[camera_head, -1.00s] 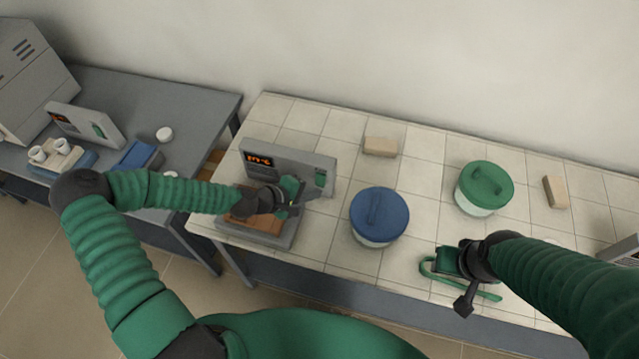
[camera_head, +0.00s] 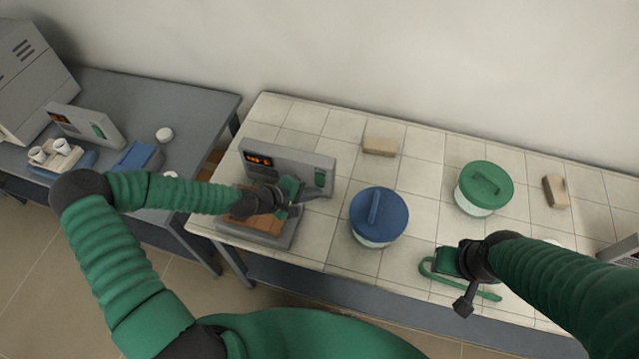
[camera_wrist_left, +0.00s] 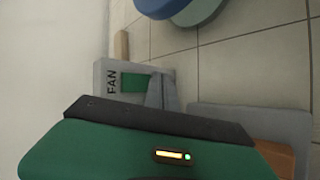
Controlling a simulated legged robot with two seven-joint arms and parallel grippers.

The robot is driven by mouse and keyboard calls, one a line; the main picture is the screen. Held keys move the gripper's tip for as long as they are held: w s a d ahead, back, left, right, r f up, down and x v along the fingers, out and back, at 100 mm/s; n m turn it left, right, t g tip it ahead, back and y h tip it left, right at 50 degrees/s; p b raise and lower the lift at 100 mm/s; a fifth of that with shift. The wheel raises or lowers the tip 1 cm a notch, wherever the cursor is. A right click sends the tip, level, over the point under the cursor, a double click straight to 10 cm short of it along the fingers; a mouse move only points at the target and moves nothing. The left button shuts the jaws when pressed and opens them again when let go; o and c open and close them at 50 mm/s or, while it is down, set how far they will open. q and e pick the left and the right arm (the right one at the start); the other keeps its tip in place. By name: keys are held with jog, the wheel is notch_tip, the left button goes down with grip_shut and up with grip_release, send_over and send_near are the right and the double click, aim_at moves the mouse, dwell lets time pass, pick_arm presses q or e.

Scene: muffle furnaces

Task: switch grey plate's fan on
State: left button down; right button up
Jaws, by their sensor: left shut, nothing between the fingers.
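The grey plate (camera_head: 291,239) stands at the left end of the tiled bench, with a brown top and an upright grey panel (camera_head: 290,163) behind it. The panel has a lit orange display (camera_head: 259,159) and a green switch (camera_head: 320,177) at its right end. In the left wrist view the green switch (camera_wrist_left: 134,82) sits beside the word FAN. My left gripper (camera_head: 326,193) is shut and empty, its tips just in front of the switch; the wrist view shows the fingers (camera_wrist_left: 163,92) overlapping its edge, contact unclear. My right gripper (camera_head: 464,290) is over the bench, its jaws unclear.
A blue-lidded pot (camera_head: 379,216) stands right of the plate, with a green-lidded pot (camera_head: 484,188) farther right. Tan blocks (camera_head: 380,146) lie behind. A green curved object (camera_head: 432,272) is by my right gripper. A grey table (camera_head: 200,105) with another panel is left.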

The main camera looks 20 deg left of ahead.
pick_arm(q)
jog(key=shift+w, duration=0.1)
dwell(0.6)
jog(key=shift+w, duration=0.3)
jog(key=shift+w, duration=0.35)
dwell(0.6)
jog(key=shift+s, duration=0.1)
jog(key=shift+s+r+p, duration=0.1)
jog(key=shift+s+p, duration=0.2)
jog(key=shift+s, duration=0.4)
jog(key=s, duration=0.1)
jog(key=s+p, duration=0.1)
jog(key=s, duration=0.3)
jog(key=shift+a+r, duration=0.1)
jog(key=shift+r, duration=0.2)
